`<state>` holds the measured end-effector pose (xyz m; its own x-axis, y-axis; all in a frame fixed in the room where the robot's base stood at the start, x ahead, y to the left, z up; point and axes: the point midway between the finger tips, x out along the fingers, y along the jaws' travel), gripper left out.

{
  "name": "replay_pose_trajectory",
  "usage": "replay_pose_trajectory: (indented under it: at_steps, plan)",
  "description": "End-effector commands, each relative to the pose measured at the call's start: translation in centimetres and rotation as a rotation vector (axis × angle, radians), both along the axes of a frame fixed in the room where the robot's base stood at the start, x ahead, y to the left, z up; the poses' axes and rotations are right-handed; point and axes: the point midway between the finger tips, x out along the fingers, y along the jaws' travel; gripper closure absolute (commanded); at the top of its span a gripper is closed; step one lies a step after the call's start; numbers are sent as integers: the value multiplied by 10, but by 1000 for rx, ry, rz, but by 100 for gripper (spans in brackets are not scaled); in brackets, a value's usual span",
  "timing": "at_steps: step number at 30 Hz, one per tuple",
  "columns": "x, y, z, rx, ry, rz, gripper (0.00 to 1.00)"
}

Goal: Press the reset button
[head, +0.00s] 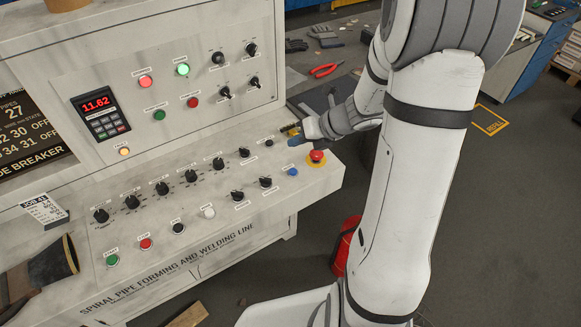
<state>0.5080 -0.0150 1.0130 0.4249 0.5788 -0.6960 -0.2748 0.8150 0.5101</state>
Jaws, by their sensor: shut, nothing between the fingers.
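A light grey control console (226,231) carries several buttons and knobs on its sloped panel in the head view. A blue button (292,172) sits near the panel's right end, below the red mushroom button (317,156) on its yellow base. The small labels are too small to read, so I cannot tell for sure which button is marked reset. My gripper (295,139) is shut and empty, over the panel's upper right corner. It is above and left of the red mushroom button and apart from the blue button in the picture.
Black knobs (162,188) run in a row across the panel. Green (112,260), red (146,243), black and white buttons line its front edge. A brown cuffed object (50,264) lies at the left. A red extinguisher-like cylinder (346,246) stands on the floor.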

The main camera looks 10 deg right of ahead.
Motion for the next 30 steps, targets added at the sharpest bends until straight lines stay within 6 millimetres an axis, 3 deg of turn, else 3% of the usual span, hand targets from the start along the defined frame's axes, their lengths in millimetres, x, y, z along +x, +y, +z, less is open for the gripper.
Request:
replay_pose_trajectory:
  at_steps: [11, 30]
  plan:
    - [-1, 0, -8, -2, -2, 3, 100]
    - [-1, 0, -84, -2, -1, 4, 100]
